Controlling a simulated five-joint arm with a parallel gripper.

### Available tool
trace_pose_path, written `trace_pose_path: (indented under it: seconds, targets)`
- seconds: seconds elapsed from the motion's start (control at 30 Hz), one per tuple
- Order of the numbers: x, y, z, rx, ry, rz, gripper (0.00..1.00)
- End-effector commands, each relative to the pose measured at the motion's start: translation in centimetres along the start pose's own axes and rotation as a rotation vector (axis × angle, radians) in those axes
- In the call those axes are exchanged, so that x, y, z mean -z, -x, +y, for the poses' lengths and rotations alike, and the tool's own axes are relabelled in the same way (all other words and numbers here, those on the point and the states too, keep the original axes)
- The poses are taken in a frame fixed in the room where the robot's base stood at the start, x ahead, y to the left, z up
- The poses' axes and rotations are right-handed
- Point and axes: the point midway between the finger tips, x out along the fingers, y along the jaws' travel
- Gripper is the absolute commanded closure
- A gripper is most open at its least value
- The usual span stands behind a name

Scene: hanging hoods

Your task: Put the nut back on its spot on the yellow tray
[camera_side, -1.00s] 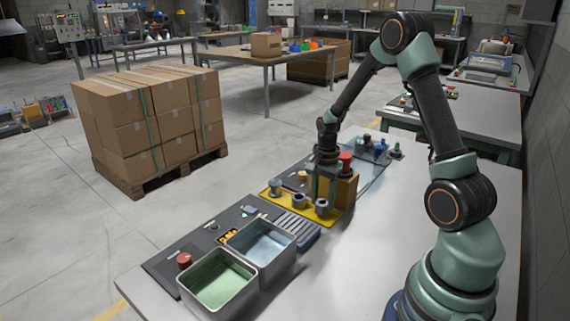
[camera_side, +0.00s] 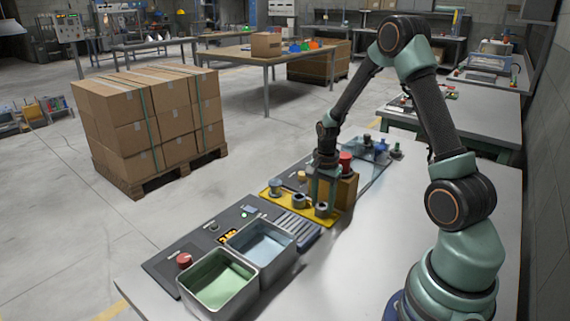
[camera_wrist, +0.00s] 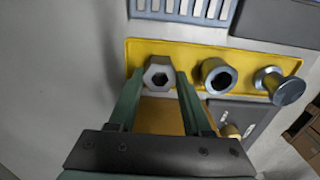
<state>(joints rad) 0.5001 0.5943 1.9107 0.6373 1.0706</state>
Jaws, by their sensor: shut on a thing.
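A grey ring (camera_wrist: 218,77) and a round-headed metal part (camera_wrist: 280,86) stand on the tray beside the nut. A yellow-brown block (camera_side: 346,192) stands close behind my gripper, near a red knob (camera_side: 346,158). Two metal bins (camera_side: 218,284) sit at front left. The table's right side is clear.

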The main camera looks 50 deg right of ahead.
Motion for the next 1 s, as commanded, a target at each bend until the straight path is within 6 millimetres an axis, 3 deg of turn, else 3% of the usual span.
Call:
trace_pose_path:
  seconds: [0.1,0.13,0.2,0.23,0.67,1.0]
  targets:
    - [0.0,-0.2,0.0,0.001,0.0,0.001,1.0]
    - [0.0,-0.2,-0.1,0.001,0.0,0.001,0.47]
    - [0.0,-0.2,-0.1,0.002,0.0,0.001,0.2]
    - [0.0,-0.2,-0.1,0.002,0.0,0.001,0.16]
    - [0.1,0.7,-0.1,0.003,0.0,0.002,0.16]
    - [0.1,7.1,-0.1,0.007,0.0,0.004,0.16]
